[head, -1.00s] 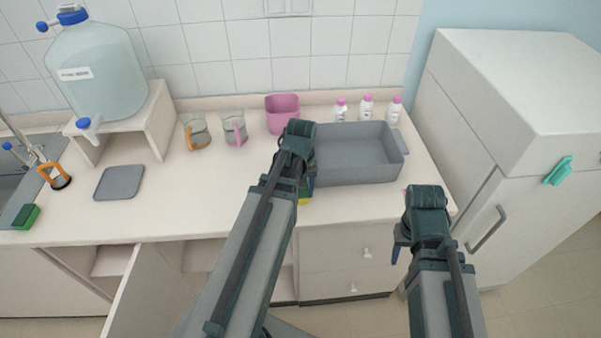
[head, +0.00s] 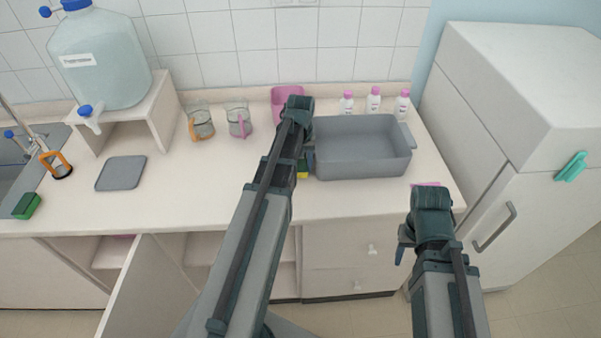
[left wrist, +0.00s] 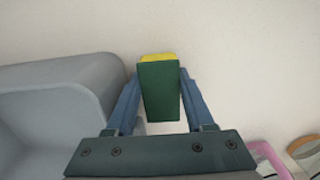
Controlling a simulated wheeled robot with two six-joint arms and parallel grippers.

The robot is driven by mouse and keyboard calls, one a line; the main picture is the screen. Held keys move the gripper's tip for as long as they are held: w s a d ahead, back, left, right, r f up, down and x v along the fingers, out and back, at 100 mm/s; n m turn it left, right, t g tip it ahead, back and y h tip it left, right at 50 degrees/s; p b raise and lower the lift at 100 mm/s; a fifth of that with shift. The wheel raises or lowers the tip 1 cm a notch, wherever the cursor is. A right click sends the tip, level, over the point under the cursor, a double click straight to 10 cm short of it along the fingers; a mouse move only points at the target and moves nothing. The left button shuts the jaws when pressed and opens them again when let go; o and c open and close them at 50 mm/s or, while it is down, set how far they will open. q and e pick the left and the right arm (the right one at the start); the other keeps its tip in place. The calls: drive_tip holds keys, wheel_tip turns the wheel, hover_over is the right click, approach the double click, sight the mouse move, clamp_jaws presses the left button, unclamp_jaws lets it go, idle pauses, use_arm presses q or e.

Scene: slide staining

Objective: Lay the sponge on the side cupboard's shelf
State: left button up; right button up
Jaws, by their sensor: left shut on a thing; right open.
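My left gripper (left wrist: 158,88) is shut on a green and yellow sponge (left wrist: 159,92), held between both fingers. In the head view my own arm mostly hides this gripper; a bit of the yellow sponge (head: 303,174) shows over the counter, just left of the grey tub. My right gripper (head: 403,245) is open and empty in front of the counter's right end. Under the counter an open cupboard with a pale shelf (head: 283,248) shows, partly behind my left arm; its door (head: 145,290) stands open. I cannot tell whether this is the side cupboard.
The grey tub (head: 362,172), pink container (head: 290,95), two jugs (head: 200,124) and several bottles (head: 373,102) stand on the counter. Another green sponge (head: 26,206) lies by the sink. A tall white cabinet (head: 530,220) stands at right. The front counter is mostly clear.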

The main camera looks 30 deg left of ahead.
sight(301, 165)
use_arm(q)
drive_tip(key=shift+f, duration=0.7)
use_arm(e)
drive_tip(key=shift+f, duration=0.75)
use_arm(q)
drive_tip(key=shift+f+b, duration=0.2)
drive_tip(key=shift+b, duration=0.2)
drive_tip(key=o, duration=1)
use_arm(e)
drive_tip(key=shift+f, duration=0.15)
use_arm(q)
drive_tip(key=shift+o, duration=0.2)
drive_tip(key=shift+r, duration=0.15)
wheel_tip(301, 165, up, 12)
drive_tip(key=p, duration=1.2)
drive_tip(key=shift+p, duration=0.3)
use_arm(e)
wheel_tip(301, 165, up, 12)
drive_tip(key=shift+r, duration=0.25)
drive_tip(key=shift+f, duration=0.1)
